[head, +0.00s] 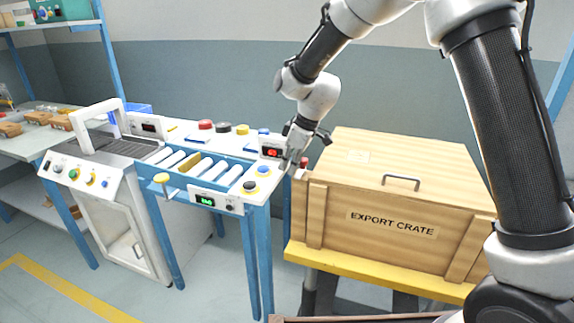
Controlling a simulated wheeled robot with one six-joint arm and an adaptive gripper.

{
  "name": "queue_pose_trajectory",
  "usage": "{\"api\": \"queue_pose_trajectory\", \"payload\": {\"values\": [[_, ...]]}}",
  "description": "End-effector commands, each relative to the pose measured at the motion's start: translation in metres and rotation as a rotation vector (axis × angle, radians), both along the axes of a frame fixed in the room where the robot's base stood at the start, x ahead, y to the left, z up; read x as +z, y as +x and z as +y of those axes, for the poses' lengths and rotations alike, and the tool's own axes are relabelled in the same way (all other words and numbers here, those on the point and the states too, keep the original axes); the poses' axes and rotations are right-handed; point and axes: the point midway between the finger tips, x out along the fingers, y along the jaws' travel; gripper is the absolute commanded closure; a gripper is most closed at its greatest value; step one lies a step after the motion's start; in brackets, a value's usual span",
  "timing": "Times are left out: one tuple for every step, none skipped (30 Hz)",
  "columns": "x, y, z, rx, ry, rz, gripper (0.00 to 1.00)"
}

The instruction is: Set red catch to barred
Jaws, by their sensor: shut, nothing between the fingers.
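A small red piece (304,162) shows just right of my gripper (291,168), by the left end of the wooden export crate (390,235). It may be the red catch, but it is too small and too covered to tell its setting. My gripper is shut and empty, pointing down between the roller bench and the crate. I cannot tell whether it touches the red piece. A red round knob (205,124) sits farther left at the back of the bench.
The blue-framed roller bench (200,172) carries yellow, black and blue knobs, a red-lit display (271,153) and a green-lit display (204,201). The crate rests on a yellow-edged stand (375,276). A white machine with a raised handle (92,122) stands left. Open floor lies front left.

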Motion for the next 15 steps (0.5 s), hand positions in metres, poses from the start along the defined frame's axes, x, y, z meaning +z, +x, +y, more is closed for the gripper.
{"api": "queue_pose_trajectory", "payload": {"values": [[0.0,0.0,0.0001,0.0,0.0,0.0,1.0],[0.0001,0.0,0.0001,0.0,0.0,0.0,1.0],[0.0001,0.0,0.0,0.002,0.0,0.0,1.0],[0.0001,0.0,-0.0001,0.004,0.0,0.0,1.0],[0.0001,-0.0002,-0.0002,0.007,0.0,0.0,1.0],[0.0002,-0.0004,-0.0003,0.013,0.0,0.0,1.0],[0.0001,-0.0006,-0.0006,0.018,0.0,0.0,1.0],[0.0,-0.0009,-0.0008,0.026,-0.001,0.001,1.0],[0.0001,-0.0014,-0.0011,0.037,-0.001,0.001,1.0],[0.0001,-0.0015,-0.0013,0.044,-0.001,0.001,1.0],[0.0002,-0.0017,-0.0015,0.049,-0.001,0.0,1.0],[0.0001,-0.0019,-0.0015,0.055,0.0,0.0,1.0],[0.0002,-0.002,-0.0016,0.058,0.0,0.0,1.0],[0.0002,-0.0021,-0.0017,0.061,0.0,0.0,1.0],[0.0002,-0.0024,-0.0018,0.067,0.0,0.0,1.0]]}}
